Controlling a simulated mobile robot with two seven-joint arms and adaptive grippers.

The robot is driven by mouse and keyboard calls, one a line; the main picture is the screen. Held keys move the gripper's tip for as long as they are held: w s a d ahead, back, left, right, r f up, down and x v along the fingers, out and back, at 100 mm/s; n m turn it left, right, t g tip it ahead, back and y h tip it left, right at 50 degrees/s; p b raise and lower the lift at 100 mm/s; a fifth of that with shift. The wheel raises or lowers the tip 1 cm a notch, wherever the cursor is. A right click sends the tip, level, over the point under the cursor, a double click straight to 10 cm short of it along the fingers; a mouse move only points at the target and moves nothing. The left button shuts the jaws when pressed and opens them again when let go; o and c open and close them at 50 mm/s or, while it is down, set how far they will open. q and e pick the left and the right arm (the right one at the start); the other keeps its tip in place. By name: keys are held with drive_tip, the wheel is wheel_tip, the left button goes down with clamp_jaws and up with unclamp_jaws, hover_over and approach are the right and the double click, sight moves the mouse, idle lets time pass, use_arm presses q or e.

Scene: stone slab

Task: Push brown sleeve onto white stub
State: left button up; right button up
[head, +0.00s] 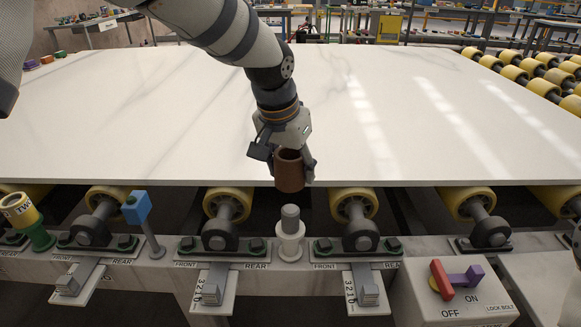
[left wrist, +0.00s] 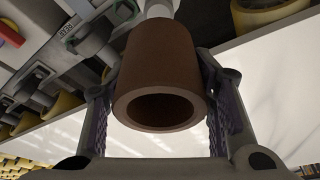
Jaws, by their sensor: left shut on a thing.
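The brown sleeve (head: 289,172) is a hollow tube held by my left gripper (head: 290,165) above the slab's front edge. In the left wrist view the sleeve (left wrist: 158,72) sits between the two fingers (left wrist: 160,115), with its open end towards the camera. The white stub (head: 290,240) stands upright on the front rail, with a grey pin on top. It is below the sleeve in the head view, and a gap shows between them. A pale post behind the sleeve in the left wrist view (left wrist: 160,8) is partly hidden. My right gripper is not seen.
A white stone slab (head: 150,110) lies behind, on yellow rollers (head: 228,203). On the front rail are a blue-topped post (head: 137,208) to the left and a switch box (head: 452,290) with a red and purple lever to the right. Roller brackets flank the stub.

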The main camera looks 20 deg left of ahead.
sight(291, 208)
use_arm(q)
drive_tip(key=shift+d, duration=0.1)
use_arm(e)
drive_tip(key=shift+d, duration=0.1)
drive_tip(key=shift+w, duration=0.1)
use_arm(q)
drive_tip(key=shift+f, duration=2.9)
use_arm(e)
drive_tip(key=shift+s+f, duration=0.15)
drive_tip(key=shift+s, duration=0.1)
use_arm(q)
drive_tip(key=shift+r, duration=0.1)
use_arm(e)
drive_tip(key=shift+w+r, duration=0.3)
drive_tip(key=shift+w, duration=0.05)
use_arm(q)
drive_tip(key=shift+f+b, duration=0.45)
drive_tip(key=shift+f, duration=3.2)
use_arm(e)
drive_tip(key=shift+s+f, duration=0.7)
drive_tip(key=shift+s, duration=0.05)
use_arm(q)
drive_tip(key=o, duration=1.3)
